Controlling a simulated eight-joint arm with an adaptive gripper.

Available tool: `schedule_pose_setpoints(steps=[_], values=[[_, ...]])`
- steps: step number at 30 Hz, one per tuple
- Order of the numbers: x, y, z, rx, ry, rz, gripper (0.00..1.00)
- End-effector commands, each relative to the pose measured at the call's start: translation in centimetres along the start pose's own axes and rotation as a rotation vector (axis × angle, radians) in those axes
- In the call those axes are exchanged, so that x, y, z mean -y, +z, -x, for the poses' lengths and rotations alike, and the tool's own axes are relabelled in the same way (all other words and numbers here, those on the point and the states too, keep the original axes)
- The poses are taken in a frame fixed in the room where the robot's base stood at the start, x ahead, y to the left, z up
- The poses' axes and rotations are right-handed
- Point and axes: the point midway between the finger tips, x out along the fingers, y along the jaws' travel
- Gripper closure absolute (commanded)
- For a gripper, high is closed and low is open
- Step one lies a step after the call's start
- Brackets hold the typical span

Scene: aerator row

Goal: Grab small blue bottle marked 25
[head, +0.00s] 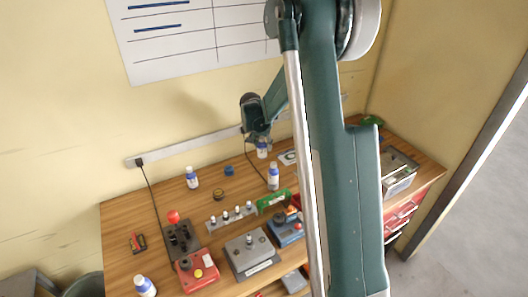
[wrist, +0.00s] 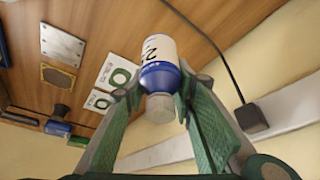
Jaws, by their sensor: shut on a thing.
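A small bottle (wrist: 158,65) with a blue shoulder, a white label and a pale grey cap is between the two green fingers of my gripper (wrist: 158,103) in the wrist view. The fingers are shut on it near the cap and shoulder. A dark "2" shows on its label; the rest of the marking is hard to read. In the head view my gripper (head: 261,140) is at the back of the bench, with the held bottle (head: 262,152) just below it. Whether its base touches the bench cannot be told.
Similar bottles stand on the wooden bench (head: 125,215): one at back left (head: 192,178), one close to my gripper (head: 273,177) and one at front left (head: 145,286). A red-knobbed box (head: 181,239), a small rack (head: 231,217) and a grey device (head: 250,255) fill the middle.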

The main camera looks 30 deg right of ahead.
Motion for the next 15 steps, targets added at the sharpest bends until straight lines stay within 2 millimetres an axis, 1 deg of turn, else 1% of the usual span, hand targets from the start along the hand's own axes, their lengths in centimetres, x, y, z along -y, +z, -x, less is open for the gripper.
schedule_pose_setpoints(steps=[1,6,10,15], values=[[0.0,-0.2,0.7,0.0,0.0,0.0,0.87],[0.0,-0.9,2.2,0.0,0.0,0.0,0.87],[0.0,-1.1,2.7,0.0,0.0,0.0,0.87],[0.0,-1.2,2.9,0.0,0.0,0.0,0.87]])
